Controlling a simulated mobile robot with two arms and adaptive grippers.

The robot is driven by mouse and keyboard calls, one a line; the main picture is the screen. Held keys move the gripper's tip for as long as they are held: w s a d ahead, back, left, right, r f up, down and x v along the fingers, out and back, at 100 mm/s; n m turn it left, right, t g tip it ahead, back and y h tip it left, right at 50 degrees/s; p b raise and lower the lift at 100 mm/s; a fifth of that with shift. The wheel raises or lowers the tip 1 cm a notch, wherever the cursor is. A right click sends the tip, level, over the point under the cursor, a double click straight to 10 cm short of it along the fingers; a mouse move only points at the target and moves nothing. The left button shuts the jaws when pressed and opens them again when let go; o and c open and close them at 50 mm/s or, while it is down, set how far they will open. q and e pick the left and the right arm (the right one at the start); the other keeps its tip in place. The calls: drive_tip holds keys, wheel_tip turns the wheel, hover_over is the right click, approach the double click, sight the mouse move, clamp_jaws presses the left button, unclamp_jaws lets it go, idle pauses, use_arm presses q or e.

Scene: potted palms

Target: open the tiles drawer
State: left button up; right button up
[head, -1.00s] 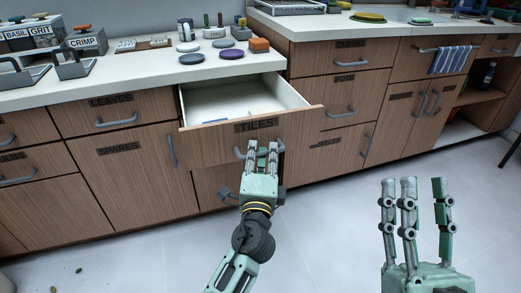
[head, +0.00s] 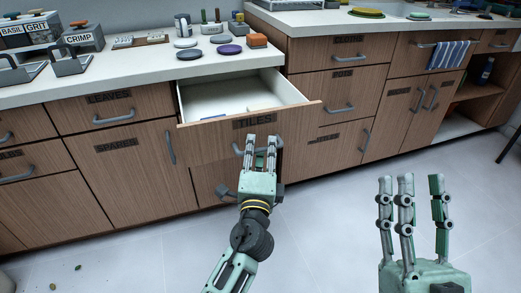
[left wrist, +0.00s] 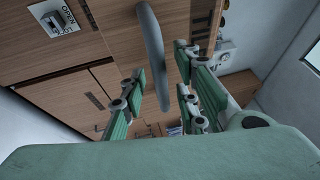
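The tiles drawer (head: 215,143), with a wooden front and a TILES label (head: 254,121), stands pulled out, and its pale inside (head: 225,98) shows from above. A few small pieces lie in it. Its grey bar handle (head: 238,148) is partly hidden by my left gripper (head: 261,142). In the left wrist view the handle (left wrist: 153,50) runs between the spread fingers of my left gripper (left wrist: 155,85), with gaps visible on both sides. My right gripper (head: 412,185) is open and empty, over the floor at the right.
The worktop (head: 130,70) above holds labelled boxes, discs and an orange block (head: 256,40). Closed drawers and cupboards with bar handles flank the tiles drawer, including the leaves drawer (head: 130,108). A striped towel (head: 452,56) hangs at right. The floor (head: 310,215) in front is mostly clear.

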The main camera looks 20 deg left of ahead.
use_arm(q)
drive_tip(key=v, duration=1.1)
drive_tip(key=shift+s, duration=0.35)
